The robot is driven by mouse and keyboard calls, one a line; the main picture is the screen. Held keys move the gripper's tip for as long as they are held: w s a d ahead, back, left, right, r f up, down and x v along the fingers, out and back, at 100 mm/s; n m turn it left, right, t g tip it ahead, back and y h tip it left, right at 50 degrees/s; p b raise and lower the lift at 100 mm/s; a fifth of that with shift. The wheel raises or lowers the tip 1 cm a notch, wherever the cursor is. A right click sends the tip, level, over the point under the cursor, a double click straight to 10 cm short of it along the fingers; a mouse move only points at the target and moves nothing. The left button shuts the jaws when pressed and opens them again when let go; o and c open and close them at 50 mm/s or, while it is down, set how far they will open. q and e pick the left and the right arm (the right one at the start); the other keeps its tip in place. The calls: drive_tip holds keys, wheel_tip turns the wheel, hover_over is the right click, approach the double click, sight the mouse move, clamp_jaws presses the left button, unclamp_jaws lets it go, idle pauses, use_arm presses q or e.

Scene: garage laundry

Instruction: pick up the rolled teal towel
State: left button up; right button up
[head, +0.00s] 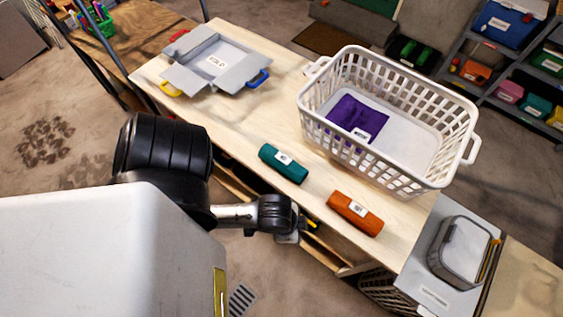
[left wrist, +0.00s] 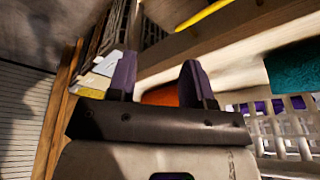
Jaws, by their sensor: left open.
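The rolled teal towel (head: 283,163) lies on the wooden table near its front edge, with a white label on top. It also shows at the right of the left wrist view (left wrist: 294,68), off to the side of the fingers. My left gripper (left wrist: 158,72) is open, with nothing between its two purple fingers. In the head view my left arm reaches in from the left and its wrist is at the table's front edge, apart from the teal towel; its fingers are mostly hidden there. My right gripper is not in view.
A rolled orange towel (head: 355,213) lies right of the teal one. A white basket (head: 400,70) holding a folded purple cloth (head: 355,117) stands behind them. A grey open box (head: 215,64) sits at the table's far left. A grey lidded container (head: 462,252) stands at right.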

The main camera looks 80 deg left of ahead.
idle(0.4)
use_arm(q)
drive_tip(key=o, duration=1)
